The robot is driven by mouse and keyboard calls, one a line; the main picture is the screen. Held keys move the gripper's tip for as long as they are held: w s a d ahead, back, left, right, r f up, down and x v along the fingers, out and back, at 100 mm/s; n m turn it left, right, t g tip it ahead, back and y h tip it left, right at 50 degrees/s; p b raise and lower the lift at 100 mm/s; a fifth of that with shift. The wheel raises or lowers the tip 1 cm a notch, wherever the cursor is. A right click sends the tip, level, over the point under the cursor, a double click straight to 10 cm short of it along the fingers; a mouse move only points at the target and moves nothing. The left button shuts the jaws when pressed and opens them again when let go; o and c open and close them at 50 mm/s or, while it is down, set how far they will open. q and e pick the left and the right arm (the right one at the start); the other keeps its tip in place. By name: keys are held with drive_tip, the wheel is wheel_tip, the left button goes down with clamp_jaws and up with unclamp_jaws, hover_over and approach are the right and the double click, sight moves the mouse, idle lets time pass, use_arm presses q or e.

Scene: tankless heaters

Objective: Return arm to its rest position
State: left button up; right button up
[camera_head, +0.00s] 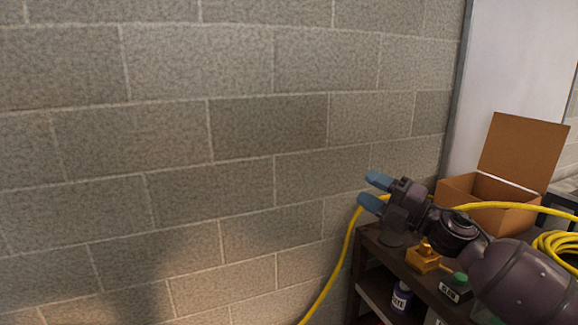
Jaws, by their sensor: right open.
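My right arm comes in from the lower right in the head view. Its gripper (375,192) points left toward the block wall, with its two blue fingertips apart and nothing between them. It hangs above the left end of a dark shelf (372,243). The yellow cable passes close to the gripper; I cannot tell whether they touch. My left gripper is not in view.
An open cardboard box (490,190) stands on the shelf behind my right arm. A brass-coloured fitting (424,258) lies below the arm. A yellow cable (336,265) hangs over the shelf's left end, with a coil (556,243) at right. A purple container (401,297) sits lower.

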drive_tip(key=s+d+f+m+t+h, duration=0.2)
drive_tip(key=s+d+f+m+h, duration=0.2)
drive_tip(key=f+m+h, duration=0.55)
drive_tip(key=s+d+f+m+t+h, duration=0.3)
drive_tip(key=s+f+m+h, duration=0.1)
drive_tip(key=f+m, duration=0.9)
drive_tip(key=s+d+f+m+g+h, duration=0.2)
drive_tip(key=s+f+m+g, duration=0.1)
drive_tip(key=s+f, duration=0.7)
drive_tip(key=s+d+f+m+g+h, duration=0.1)
drive_tip(key=s+d+f+m+g, duration=0.1)
drive_tip(key=s+f, duration=0.9)
drive_tip(key=s+m+g, duration=0.1)
drive_tip(key=s, duration=0.3)
drive_tip(key=shift+s+h, duration=0.2)
drive_tip(key=shift+h, duration=0.15)
drive_tip(key=shift+f+m, duration=0.1)
drive_tip(key=shift+m, duration=0.15)
drive_tip(key=shift+c, duration=0.5)
drive_tip(key=shift+d, duration=0.1)
